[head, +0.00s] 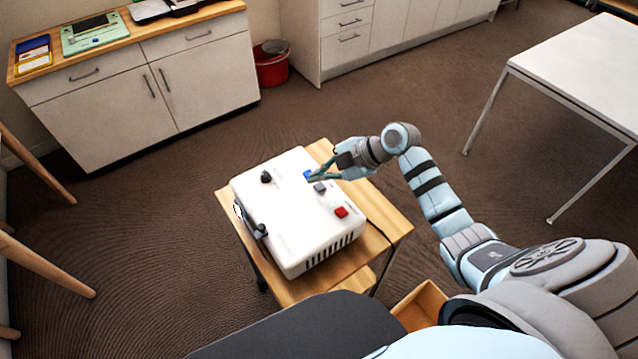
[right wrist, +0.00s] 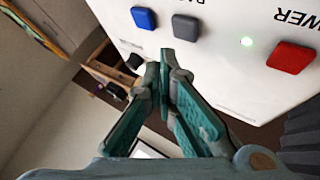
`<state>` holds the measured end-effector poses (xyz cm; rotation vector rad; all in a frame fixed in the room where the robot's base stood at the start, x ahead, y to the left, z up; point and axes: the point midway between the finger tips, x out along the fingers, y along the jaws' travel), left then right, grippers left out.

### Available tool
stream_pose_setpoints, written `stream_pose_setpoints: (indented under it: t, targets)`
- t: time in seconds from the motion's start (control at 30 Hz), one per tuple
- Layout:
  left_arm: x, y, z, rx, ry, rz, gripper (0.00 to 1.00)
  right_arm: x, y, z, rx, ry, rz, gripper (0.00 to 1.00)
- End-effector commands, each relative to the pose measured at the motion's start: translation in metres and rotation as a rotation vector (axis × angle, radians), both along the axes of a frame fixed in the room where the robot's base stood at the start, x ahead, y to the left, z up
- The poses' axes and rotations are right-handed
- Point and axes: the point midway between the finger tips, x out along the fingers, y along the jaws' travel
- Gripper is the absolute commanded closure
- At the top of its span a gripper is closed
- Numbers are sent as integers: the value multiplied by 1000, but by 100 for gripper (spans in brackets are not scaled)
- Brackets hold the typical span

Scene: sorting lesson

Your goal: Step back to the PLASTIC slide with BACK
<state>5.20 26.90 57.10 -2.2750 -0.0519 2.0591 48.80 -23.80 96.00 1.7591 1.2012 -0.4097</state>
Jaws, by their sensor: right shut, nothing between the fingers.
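A white projector (head: 290,225) stands on a small wooden table. Its top carries a blue button (head: 308,174), a grey button (head: 320,188) and a red button (head: 341,212). In the right wrist view the blue button (right wrist: 144,18), grey button (right wrist: 186,27) and red button (right wrist: 290,57) show, with POWER lettered by the red one. The lettering by the grey one is partly cut off. My right gripper (head: 312,179) is shut and empty, its tips close to the blue and grey buttons; I cannot tell whether they touch. No projected slide is in view. My left gripper is not in view.
The wooden table (head: 385,240) has a little bare top around the projector. A white cabinet (head: 150,85) and a red bin (head: 271,68) stand behind; a white table (head: 590,65) is at right. Carpet between is clear.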

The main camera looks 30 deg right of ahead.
Motion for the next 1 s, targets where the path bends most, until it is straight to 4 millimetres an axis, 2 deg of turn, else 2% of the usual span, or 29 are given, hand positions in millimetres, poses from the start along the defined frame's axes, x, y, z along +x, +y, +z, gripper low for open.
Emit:
stream_pose_setpoints:
  t: [0.03, 0.37, 1.0]
  targets:
    - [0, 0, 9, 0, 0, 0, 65, 0, 0, 11, 0, -1, 0, 100]
    - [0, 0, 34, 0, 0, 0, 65, 0, 0, 41, -1, -1, -1, 100]
    - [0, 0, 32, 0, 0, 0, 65, 0, 0, 40, 0, 0, 0, 100]
